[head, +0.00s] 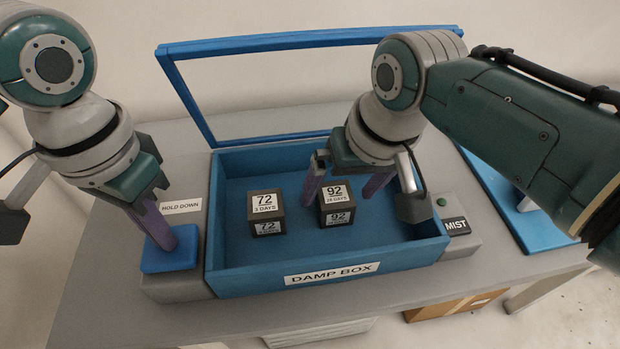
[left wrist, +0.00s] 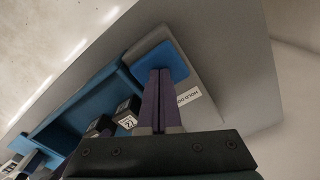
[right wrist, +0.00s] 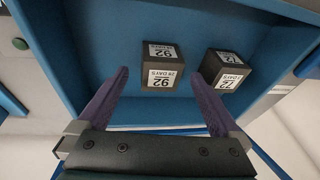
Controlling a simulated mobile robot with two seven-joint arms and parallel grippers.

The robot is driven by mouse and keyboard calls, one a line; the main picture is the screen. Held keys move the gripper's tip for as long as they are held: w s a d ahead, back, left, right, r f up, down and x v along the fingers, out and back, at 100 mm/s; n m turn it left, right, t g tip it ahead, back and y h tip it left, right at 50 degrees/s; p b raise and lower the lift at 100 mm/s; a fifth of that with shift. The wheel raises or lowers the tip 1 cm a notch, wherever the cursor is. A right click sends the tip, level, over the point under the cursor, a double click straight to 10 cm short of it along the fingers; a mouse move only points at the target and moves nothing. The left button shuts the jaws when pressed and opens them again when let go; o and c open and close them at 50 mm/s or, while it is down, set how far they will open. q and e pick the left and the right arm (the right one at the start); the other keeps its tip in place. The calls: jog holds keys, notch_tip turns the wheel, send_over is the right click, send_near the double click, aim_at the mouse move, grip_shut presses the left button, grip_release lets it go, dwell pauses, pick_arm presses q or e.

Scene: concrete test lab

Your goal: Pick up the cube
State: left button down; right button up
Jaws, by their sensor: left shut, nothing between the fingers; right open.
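Two dark cubes stand apart on the floor of the blue damp box (head: 330,268). The cube labelled 72, 3 DAYS (head: 265,213) is left; the cube labelled 92, 28 DAYS (head: 337,207) is right. My right gripper (head: 340,199) is open above the box, near the 92 cube; in the right wrist view the 92 cube (right wrist: 162,65) shows between and beyond its fingers, the 72 cube (right wrist: 228,68) beyond the right finger. My left gripper (head: 172,240) is shut and empty, its tips down at the blue pad (head: 160,262) by the HOLD DOWN label; exact contact is unclear.
The blue-framed lid (head: 195,95) stands raised behind the box. A green button (head: 441,202) and MIST label (head: 456,225) are on the right block. A blue tray (head: 500,205) lies further right. A cardboard box (head: 455,306) is below the grey table (head: 110,270).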

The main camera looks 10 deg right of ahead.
jog(key=shift+x, duration=0.95)
jog(key=shift+c, duration=0.4)
grip_shut()
